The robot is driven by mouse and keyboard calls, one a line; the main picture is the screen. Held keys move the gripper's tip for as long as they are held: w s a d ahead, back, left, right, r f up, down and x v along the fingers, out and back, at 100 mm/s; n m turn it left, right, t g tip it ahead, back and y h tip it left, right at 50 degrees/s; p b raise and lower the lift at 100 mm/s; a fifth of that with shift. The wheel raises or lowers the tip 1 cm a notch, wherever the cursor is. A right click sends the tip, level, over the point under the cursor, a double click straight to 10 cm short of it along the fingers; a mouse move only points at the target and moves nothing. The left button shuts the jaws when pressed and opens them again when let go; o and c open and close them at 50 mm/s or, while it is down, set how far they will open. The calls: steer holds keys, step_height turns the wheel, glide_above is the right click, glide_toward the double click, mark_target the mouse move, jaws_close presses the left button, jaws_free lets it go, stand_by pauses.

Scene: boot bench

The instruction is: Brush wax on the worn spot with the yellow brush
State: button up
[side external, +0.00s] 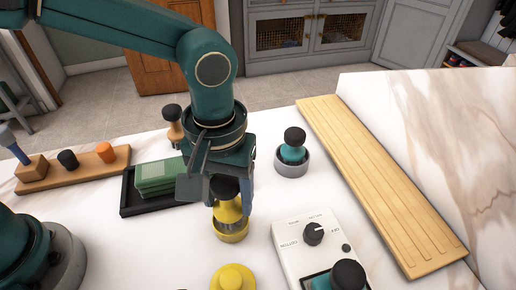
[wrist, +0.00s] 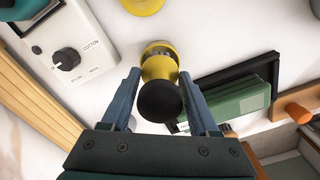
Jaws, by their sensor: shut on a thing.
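The yellow brush (side external: 228,208) has a black round knob and stands upright. Its lower end is at a yellow-rimmed cup (side external: 231,233); I cannot tell whether it is inside or just above. My gripper (side external: 230,200) points down and is shut on the brush, with a finger on each side. The wrist view shows the brush (wrist: 159,68) between the fingers (wrist: 159,76), its black knob towards the camera. A round yellow lid-like piece (side external: 233,277) lies in front of the cup and also shows in the wrist view (wrist: 143,4). I cannot make out a worn spot.
A teal brush (side external: 292,152) stands in a grey cup at right. A dial device (side external: 301,243) with a black-knobbed teal piece is front right. A black tray (side external: 128,203) holds green blocks at left. A wooden knob rack (side external: 85,168) and long grooved board (side external: 375,180) flank the marble top.

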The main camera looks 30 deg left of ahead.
mark_target(219, 181)
steer(key=shift+f, duration=0.55)
stand_by(3.3)
steer(key=shift+r, duration=3.55)
steer(key=shift+s+a+f+m, duration=0.1)
steer(key=shift+s+m, duration=0.05)
steer(key=shift+m, duration=0.4)
steer(key=shift+s+a+m, duration=0.1)
steer(key=shift+s+m, duration=0.05)
steer(key=shift+m, duration=0.4)
steer(key=w+a+r, duration=0.1)
steer(key=a+r, duration=0.1)
steer(key=a, duration=0.8)
steer(key=w+a+r, duration=0.1)
steer(key=a+r, duration=0.2)
steer(key=a, duration=0.8)
steer(key=shift+a+m, duration=0.3)
steer(key=shift+m, duration=0.1)
steer(key=shift+w+r, duration=0.1)
steer(key=shift+w, duration=0.05)
